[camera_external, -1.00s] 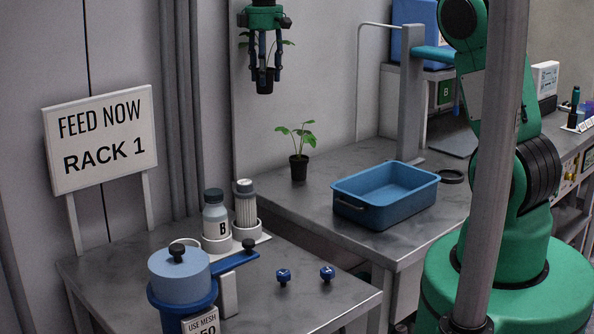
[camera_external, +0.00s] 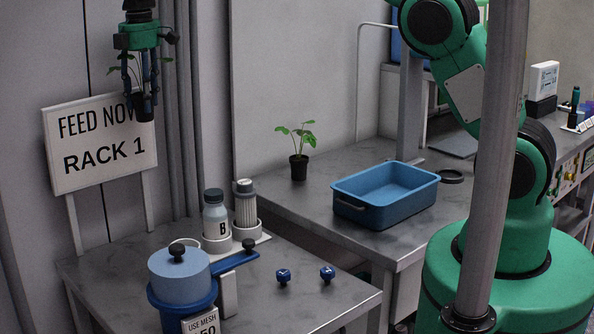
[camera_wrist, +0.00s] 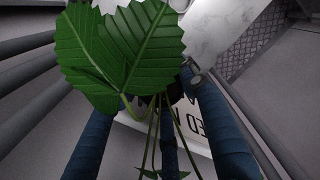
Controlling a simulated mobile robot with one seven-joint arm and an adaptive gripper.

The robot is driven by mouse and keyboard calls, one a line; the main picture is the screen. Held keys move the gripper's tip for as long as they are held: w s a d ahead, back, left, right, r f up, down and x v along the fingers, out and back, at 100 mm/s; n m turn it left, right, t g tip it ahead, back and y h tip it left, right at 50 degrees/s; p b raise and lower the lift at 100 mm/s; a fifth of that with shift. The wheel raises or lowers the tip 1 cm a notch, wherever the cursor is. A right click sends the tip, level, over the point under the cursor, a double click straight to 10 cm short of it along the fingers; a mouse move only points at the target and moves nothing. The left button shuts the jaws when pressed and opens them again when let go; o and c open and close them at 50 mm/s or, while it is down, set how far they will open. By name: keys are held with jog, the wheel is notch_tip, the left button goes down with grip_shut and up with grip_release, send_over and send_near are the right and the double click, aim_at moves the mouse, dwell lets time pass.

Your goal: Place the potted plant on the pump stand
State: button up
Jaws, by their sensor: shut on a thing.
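My gripper (camera_external: 144,108) is shut on a potted plant and holds it high in front of the sign at the left. The held plant's dark pot is between the fingers, mostly hidden; a green leaf (camera_external: 167,59) shows beside them. In the wrist view, the held plant's large green leaves (camera_wrist: 120,55) cover much of the upper middle between the blue fingers. A second potted plant (camera_external: 299,167) stands upright in a black pot on the back table. I cannot tell which thing is the pump stand.
The "FEED NOW RACK 1" sign (camera_external: 85,165) stands behind the front table (camera_external: 318,300). That table holds a blue lidded vessel (camera_external: 180,275), a bottle (camera_external: 215,220), a ribbed cylinder (camera_external: 245,207) and two blue knobs (camera_external: 283,277). A blue bin (camera_external: 365,215) sits on the back table.

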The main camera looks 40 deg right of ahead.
aim_at(137, 113)
jog(key=shift+s+a+f, duration=0.15)
jog(key=shift+a+f, duration=0.1)
jog(key=shift+a, duration=0.4)
jog(key=shift+s+a+f, duration=0.15)
jog(key=shift+a+f, duration=0.1)
jog(key=shift+a, duration=0.35)
notch_tip(137, 113, down, 4)
jog(key=shift+w+d+f, duration=0.1)
notch_tip(137, 113, down, 24)
jog(key=b, duration=0.2)
jog(key=shift+b, duration=0.4)
jog(key=shift+f, duration=1.95)
jog(key=shift+f+b, duration=0.15)
jog(key=shift+b, duration=0.15)
jog(key=o, duration=1.2)
